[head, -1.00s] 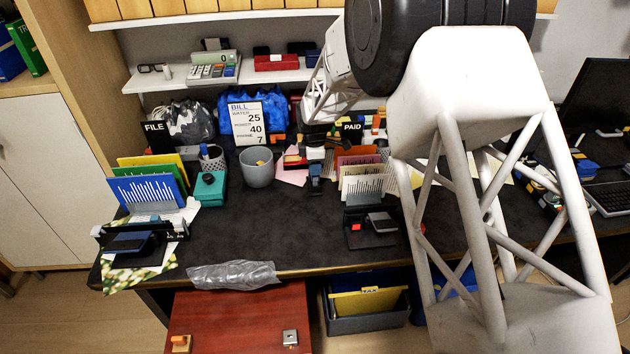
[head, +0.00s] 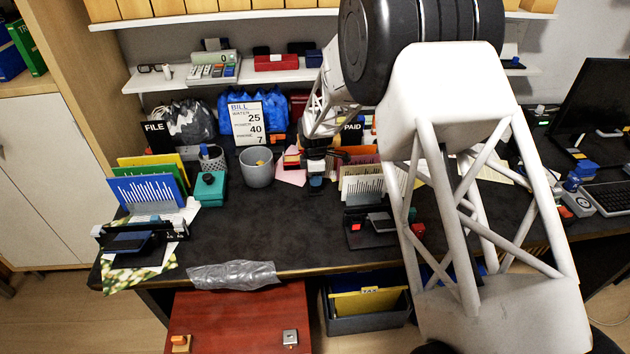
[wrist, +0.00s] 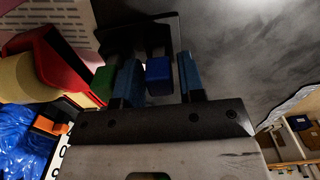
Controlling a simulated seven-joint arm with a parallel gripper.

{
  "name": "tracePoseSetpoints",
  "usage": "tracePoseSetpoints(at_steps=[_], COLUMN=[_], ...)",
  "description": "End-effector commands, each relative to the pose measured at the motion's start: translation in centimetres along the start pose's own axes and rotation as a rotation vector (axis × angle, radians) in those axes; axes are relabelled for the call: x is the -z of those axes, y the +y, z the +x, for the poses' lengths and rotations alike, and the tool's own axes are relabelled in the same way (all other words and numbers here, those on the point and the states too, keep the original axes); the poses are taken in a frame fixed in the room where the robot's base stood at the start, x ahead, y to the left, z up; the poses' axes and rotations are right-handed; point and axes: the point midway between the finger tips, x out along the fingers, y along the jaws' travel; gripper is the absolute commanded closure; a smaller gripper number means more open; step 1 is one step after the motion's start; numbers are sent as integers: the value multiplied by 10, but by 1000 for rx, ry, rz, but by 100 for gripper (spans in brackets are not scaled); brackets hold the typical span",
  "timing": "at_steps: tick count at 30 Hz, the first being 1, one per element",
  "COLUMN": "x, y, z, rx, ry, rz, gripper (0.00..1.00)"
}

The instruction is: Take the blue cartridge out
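In the wrist view, the blue cartridge (wrist: 158,76) stands in a black holder (wrist: 112,40), with a green cartridge (wrist: 102,82) beside it on the left. My gripper (wrist: 157,62) is open. Its two dark blue fingers reach down on either side of the blue cartridge, with a small gap visible on each side. In the head view, my gripper (head: 316,160) is low over the desk between the grey cup and the card rack. It covers most of the holder there, and I cannot clearly tell cartridge from finger.
A red and yellow object (wrist: 50,65) is close left of the fingers in the wrist view. In the head view, the grey cup (head: 257,170) stands left of my gripper and a card rack (head: 362,188) stands right. The desk in front (head: 270,225) is clear.

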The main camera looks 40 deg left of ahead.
Motion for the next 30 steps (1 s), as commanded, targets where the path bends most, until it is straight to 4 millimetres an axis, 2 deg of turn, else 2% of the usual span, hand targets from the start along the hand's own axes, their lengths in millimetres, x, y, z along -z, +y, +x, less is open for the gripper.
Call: tracePoseSetpoints(at_steps=[14,21,30], x=[0,0,0], y=[0,0,0], z=[0,-1,-2], rx=[-1,-1,-1], ry=[0,0,0], rz=[0,0,0], gripper=[64,99,100])
